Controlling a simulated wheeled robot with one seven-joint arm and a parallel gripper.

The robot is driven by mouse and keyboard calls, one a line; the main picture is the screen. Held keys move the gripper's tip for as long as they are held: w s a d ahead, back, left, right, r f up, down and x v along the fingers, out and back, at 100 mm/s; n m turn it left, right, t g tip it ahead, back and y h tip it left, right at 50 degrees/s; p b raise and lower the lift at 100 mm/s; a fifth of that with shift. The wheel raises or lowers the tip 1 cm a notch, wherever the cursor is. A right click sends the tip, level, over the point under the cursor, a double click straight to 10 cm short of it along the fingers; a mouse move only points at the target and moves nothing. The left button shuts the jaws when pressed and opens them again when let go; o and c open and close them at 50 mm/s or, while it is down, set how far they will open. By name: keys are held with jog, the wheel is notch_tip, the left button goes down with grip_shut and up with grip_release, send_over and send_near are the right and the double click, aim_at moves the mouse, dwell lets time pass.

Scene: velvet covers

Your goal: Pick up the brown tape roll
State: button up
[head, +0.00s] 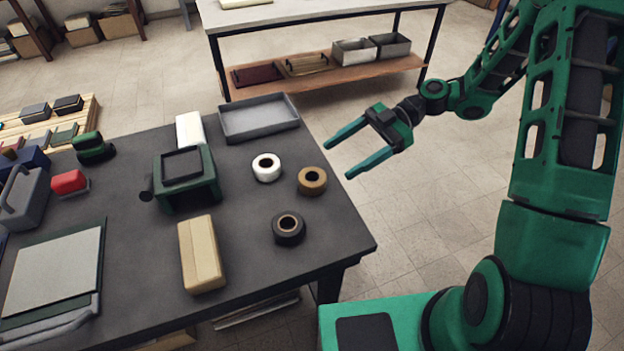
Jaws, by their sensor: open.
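The brown tape roll (312,188) lies flat on the dark table near its right edge. A white tape roll (266,175) lies to its left and a little farther back. A black tape roll (289,240) with a brown core lies nearer the front. My gripper (337,159) is open and empty, to the right of the table and above the brown roll in the picture. Its two green fingers point left toward the table edge. The gripper is apart from all the rolls, and its height over the table is hard to tell.
The dark table (240,285) also holds a grey tray (258,116), a green box-like device (187,178), a tan block (201,254) and a red-topped item (69,182). A white-topped bench (320,14) with a lower shelf stands behind. Floor is clear right of the table.

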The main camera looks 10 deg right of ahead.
aim_at(317, 174)
jog(key=shift+f+x, duration=0.2)
jog(key=shift+x, duration=1.75)
jog(key=shift+f+x, duration=0.15)
jog(key=shift+x, duration=1.85)
jog(key=shift+w+d, duration=0.1)
jog(key=shift+w, duration=0.1)
jog(key=c, duration=1.2)
jog(key=shift+o, duration=0.2)
